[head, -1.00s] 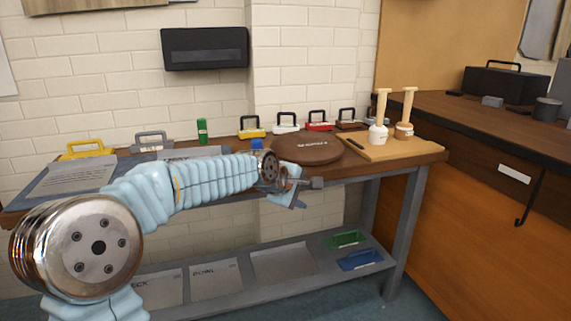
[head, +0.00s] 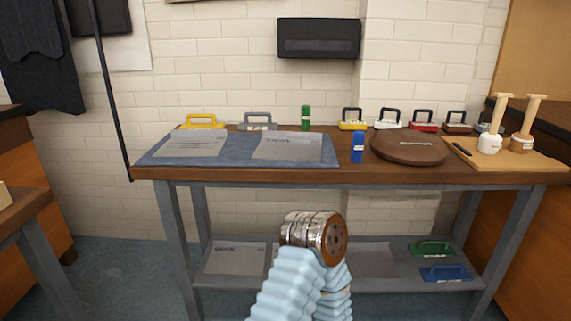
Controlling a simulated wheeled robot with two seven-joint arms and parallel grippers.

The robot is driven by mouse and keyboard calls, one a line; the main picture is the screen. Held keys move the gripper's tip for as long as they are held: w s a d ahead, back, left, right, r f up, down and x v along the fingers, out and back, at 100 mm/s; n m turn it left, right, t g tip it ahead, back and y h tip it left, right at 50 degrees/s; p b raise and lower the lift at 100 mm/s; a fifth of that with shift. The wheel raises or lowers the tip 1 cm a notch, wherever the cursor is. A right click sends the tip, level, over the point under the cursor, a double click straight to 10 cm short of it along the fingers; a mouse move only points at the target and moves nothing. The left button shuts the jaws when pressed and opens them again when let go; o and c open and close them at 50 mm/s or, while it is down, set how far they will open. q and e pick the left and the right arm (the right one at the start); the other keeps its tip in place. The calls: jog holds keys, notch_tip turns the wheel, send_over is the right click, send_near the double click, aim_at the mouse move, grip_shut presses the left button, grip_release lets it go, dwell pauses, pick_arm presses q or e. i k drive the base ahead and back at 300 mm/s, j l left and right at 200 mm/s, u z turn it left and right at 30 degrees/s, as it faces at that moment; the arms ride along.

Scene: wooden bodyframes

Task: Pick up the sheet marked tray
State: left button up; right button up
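Flat grey sheets lie in two places. On the blue-grey mat (head: 240,160) on the bench are a left sheet (head: 192,145) with fine lines of text and a right sheet (head: 287,147) with a larger heading. On the lower shelf are a marked left sheet (head: 235,258) and a plain-looking grey sheet or panel (head: 376,264) right of my arm. My arm hides the shelf between these two. The markings are too small to read, so I cannot tell which sheet is marked tray. Neither gripper shows; one of my arms rises at bottom centre.
The bench (head: 400,174) holds a blue bottle (head: 357,147), a green bottle (head: 305,118), a brown round disc (head: 410,147) and a wooden board (head: 487,160). Several handled blocks line the back. Green (head: 431,249) and blue (head: 445,273) handled tools lie on the shelf's right.

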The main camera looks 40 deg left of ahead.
aim_at(305, 146)
jog(key=i+j+u, duration=0.1)
jog(key=u, duration=0.4)
jog(key=i+j+u, duration=0.2)
jog(key=u, duration=0.25)
jog(key=i+j+u, duration=0.1)
jog(key=u, duration=0.4)
jog(key=i, duration=0.4)
jog(key=k+j+z, duration=0.25)
jog(key=j+z, duration=0.25)
jog(key=k+j, duration=0.05)
